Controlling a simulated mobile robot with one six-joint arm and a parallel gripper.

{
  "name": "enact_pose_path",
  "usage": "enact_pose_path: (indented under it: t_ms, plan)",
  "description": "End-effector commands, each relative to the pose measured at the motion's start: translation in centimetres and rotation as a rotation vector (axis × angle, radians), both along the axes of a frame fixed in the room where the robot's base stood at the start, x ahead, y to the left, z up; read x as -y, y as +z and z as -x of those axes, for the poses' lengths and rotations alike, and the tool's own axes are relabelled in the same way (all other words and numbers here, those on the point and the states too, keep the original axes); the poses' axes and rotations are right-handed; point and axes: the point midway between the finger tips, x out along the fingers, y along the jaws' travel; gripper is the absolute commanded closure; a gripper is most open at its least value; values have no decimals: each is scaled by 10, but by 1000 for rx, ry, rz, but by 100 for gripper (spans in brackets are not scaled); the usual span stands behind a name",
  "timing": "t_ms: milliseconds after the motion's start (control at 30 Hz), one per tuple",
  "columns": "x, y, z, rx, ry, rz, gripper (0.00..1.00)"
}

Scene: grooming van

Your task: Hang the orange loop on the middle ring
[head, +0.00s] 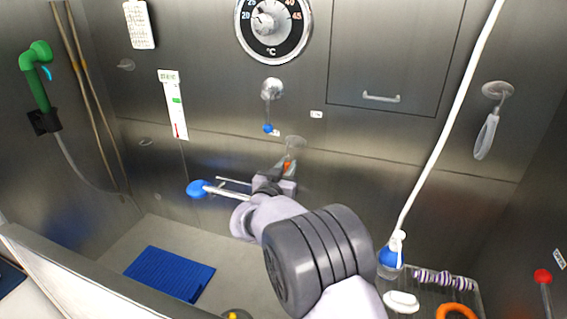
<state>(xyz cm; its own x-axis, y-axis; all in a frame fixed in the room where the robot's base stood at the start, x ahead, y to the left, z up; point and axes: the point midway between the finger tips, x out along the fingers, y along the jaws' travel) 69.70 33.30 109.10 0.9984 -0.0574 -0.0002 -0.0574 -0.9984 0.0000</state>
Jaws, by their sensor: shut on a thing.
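My gripper (286,172) is in the middle of the head view, close to the steel back wall. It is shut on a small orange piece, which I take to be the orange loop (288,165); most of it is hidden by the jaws. A pale, round wall fitting (295,141) sits just above and behind the gripper, perhaps the middle ring; its shape is hard to make out. I cannot tell whether the loop touches it. Another wall fitting (498,90) at the right carries a grey clip.
A blue-knobbed lever (197,189) sticks out left of my gripper, and a blue-tipped tap (268,128) is above. A white hose (447,130) hangs at the right. A wire rack (473,297) with a thick orange ring (456,312) is lower right. A blue mat (170,274) lies left.

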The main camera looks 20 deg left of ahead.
Motion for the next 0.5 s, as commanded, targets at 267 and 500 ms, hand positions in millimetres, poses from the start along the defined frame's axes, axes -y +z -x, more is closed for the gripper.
enact_pose_path:
  t_ms: [267, 500]
  plan:
    - [2, 5, -31, 0, -1, 0, 100]
    - [2, -12, -43, 1, 0, -1, 100]
